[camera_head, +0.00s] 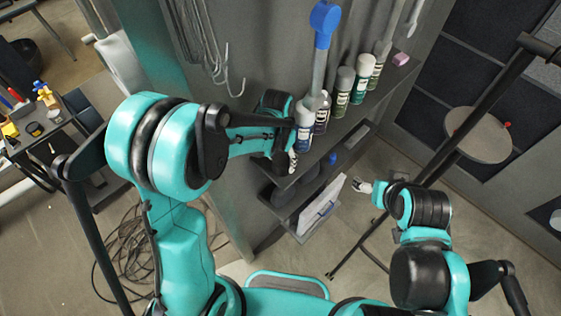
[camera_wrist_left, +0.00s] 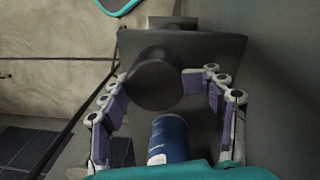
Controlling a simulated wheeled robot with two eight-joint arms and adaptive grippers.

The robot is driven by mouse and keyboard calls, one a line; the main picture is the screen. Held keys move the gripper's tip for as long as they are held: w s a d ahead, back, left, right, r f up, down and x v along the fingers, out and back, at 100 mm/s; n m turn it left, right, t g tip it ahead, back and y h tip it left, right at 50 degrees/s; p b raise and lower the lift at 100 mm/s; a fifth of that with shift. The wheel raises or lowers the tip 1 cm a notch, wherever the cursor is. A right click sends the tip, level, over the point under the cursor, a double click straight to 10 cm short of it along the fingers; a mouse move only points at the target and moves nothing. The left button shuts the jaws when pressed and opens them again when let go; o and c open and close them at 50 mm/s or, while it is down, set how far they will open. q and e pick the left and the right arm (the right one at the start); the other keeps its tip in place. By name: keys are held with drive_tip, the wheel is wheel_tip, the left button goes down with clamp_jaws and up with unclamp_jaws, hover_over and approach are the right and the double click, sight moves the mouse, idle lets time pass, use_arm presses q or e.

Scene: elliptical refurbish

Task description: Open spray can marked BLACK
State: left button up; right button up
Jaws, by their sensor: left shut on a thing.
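Several spray cans with pale labels stand in a row on the grey shelf; the print is too small to read, so I cannot tell which is marked BLACK. My left gripper (camera_head: 289,153) is at the near end of the row, beside a blue can (camera_head: 304,132). In the left wrist view, its fingers (camera_wrist_left: 152,82) close around a dark round thing (camera_wrist_left: 155,88), which I cannot identify for sure. A blue can (camera_wrist_left: 169,140) shows below it, closer to the camera. My right gripper (camera_head: 360,186) is low on the right, apart from the cans; its jaws are unclear.
Beyond the blue can stand a can with a dark green label (camera_head: 341,100), a green can (camera_head: 360,84) and a white-capped can (camera_head: 377,68). A blue-topped tool (camera_head: 324,20) rises behind. A white board (camera_head: 318,208) stands on the lower shelf. A round stool (camera_head: 478,137) is at right.

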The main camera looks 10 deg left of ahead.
use_arm(q)
drive_tip(key=shift+f, duration=0.4)
drive_tip(key=shift+f, duration=0.1)
drive_tip(key=o, duration=1.9)
